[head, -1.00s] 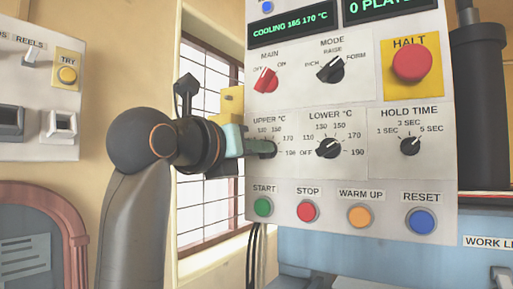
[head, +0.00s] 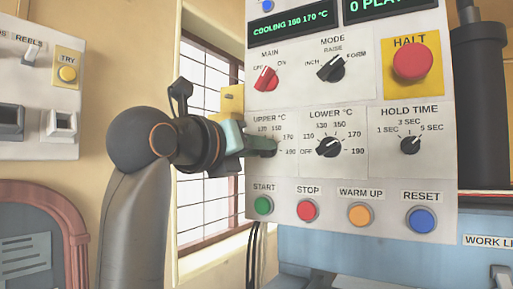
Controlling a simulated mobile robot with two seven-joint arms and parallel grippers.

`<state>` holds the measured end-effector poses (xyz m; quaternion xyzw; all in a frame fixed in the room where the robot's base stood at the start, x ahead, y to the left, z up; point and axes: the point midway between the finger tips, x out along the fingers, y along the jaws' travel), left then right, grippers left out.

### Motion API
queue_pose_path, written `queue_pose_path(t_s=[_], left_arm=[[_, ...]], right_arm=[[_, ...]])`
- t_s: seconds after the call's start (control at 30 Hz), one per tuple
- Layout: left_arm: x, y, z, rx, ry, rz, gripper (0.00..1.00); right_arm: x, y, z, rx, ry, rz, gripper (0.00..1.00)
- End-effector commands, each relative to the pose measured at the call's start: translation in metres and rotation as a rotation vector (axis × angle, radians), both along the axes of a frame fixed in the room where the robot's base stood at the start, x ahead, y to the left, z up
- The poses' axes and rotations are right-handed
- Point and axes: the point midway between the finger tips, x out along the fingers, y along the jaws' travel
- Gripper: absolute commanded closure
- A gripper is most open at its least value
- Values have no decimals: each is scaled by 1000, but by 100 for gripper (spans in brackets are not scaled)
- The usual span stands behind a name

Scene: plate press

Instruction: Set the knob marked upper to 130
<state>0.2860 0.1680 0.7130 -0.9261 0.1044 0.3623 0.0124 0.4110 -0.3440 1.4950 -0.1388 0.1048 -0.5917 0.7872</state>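The knob marked upper (head: 270,147) is at the lower left of the white control panel, under the label UPPER °C. Its dial numbers run up to 190. The fingers look shut on the knob; the far finger and the knob's pointer are hidden. The display (head: 291,24) above reads COOLING 160 170 °C.
The lower knob (head: 329,146) is close to the right. The main switch (head: 265,78) and mode knob (head: 331,68) are above. Start (head: 263,205) and stop (head: 308,210) buttons are below. The red HALT button (head: 412,60) is at the upper right.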

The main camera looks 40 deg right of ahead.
Motion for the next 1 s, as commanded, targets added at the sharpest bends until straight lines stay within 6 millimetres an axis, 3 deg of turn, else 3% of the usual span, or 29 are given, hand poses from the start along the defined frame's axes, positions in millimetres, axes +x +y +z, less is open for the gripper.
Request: queue_pose_path(t_s=[0.13,0.47,0.57,1.0], left_arm=[[0,0,0,0,0,0,50],[0,0,-2,0,0,0,50],[0,0,-5,0,0,0,50],[0,0,-15,0,0,0,50]], right_arm=[[0,0,0,0,0,0,54],[-1,5,0,-1,-1,0,54],[-5,17,-1,-2,-2,1,54],[-30,102,1,-4,-2,-1,54]])
